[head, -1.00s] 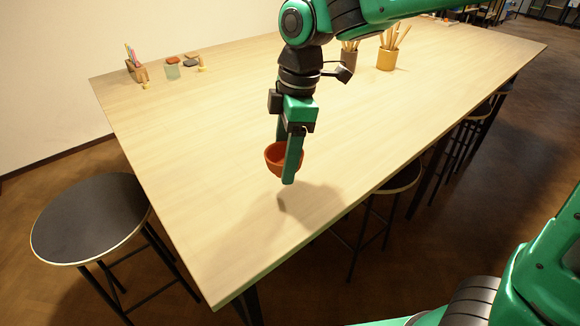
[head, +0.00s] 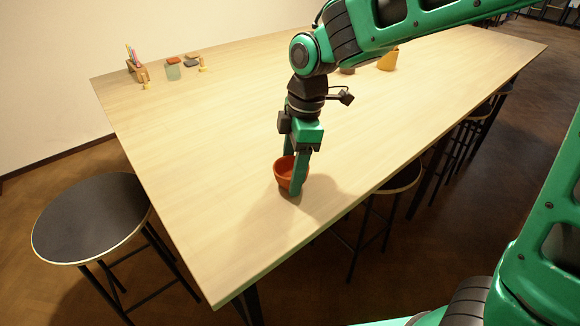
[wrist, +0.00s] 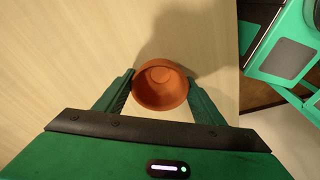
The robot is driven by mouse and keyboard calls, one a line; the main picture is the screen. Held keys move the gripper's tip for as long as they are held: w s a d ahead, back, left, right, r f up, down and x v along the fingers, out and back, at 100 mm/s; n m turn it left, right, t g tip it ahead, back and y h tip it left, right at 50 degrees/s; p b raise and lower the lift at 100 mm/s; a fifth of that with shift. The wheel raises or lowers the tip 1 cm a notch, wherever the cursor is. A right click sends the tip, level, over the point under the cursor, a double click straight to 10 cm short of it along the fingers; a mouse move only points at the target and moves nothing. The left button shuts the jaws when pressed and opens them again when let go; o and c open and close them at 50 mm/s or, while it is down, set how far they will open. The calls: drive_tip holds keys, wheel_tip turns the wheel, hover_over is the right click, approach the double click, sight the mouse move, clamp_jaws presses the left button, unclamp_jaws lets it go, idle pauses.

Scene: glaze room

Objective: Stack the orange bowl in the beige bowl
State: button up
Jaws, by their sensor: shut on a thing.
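The orange bowl (head: 283,180) is held upright between the fingers of my gripper (head: 292,178), low over the table near its front edge. In the wrist view, the orange bowl (wrist: 160,97) shows its round inside, with the fingers of my gripper (wrist: 160,85) on its left and right sides. My gripper is shut on it. I cannot tell whether the bowl's underside touches the tabletop. I see no beige bowl in either view.
The pale wooden table (head: 190,150) is clear around my gripper. At its far left stand a pencil holder (head: 137,70), a greenish glass (head: 172,70) and small pieces. A black stool (head: 90,215) is at left.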

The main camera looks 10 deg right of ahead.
drive_tip(key=o, duration=1.2)
wheel_tip(320, 180, up, 11)
drive_tip(key=d, duration=0.1)
drive_tip(key=shift+d+f, duration=0.15)
drive_tip(key=shift+d, duration=0.2)
drive_tip(key=shift+s, duration=0.1)
drive_tip(key=s+d+f+m, duration=0.2)
drive_tip(key=s+d+m, duration=0.2)
drive_tip(key=d, duration=0.5)
drive_tip(key=s+d+f+m, duration=0.2)
drive_tip(key=s+d+m, duration=0.2)
drive_tip(key=d+m, duration=0.5)
drive_tip(key=s+d+f+m+h, duration=0.1)
drive_tip(key=s+d+f+m, duration=0.2)
drive_tip(key=d, duration=0.8)
drive_tip(key=s+m, duration=0.2)
drive_tip(key=m, duration=0.1)
drive_tip(key=shift+d+m, duration=0.2)
drive_tip(key=shift+m, duration=0.1)
drive_tip(key=s+d+f+m, duration=0.1)
drive_tip(key=s+m, duration=0.1)
drive_tip(key=s+d+f+m, duration=0.1)
drive_tip(key=s+m, duration=0.1)
drive_tip(key=s, duration=0.1)
drive_tip(key=s+d+f+m, duration=0.1)
drive_tip(key=s+d, duration=0.1)
drive_tip(key=shift+s+m+h, duration=0.3)
drive_tip(key=shift+m, duration=0.1)
